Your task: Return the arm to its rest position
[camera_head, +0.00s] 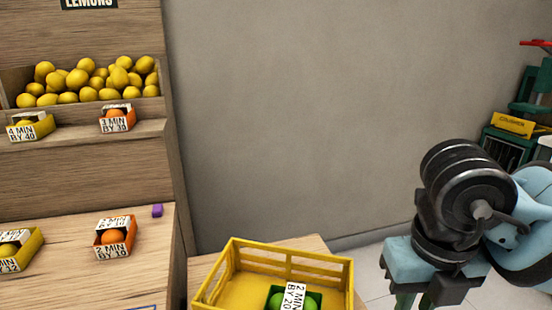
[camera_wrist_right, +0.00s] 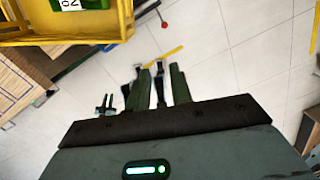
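My right arm comes in from the right in the head view, bent, with its gripper (camera_head: 405,298) low, to the right of the yellow crate (camera_head: 345,265). The gripper's fingers are partly cut off by the bottom edge there. In the right wrist view the two green fingers of the right gripper (camera_wrist_right: 161,84) stand apart with a gap between them and hold nothing. The yellow crate also shows at the top left of that view (camera_wrist_right: 122,20). My left arm and gripper are in neither view.
The yellow crate holds a green box with green fruit (camera_head: 310,302). Green equipment (camera_head: 510,140) stands far right. Tiled floor (camera_wrist_right: 245,60) lies below the right gripper.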

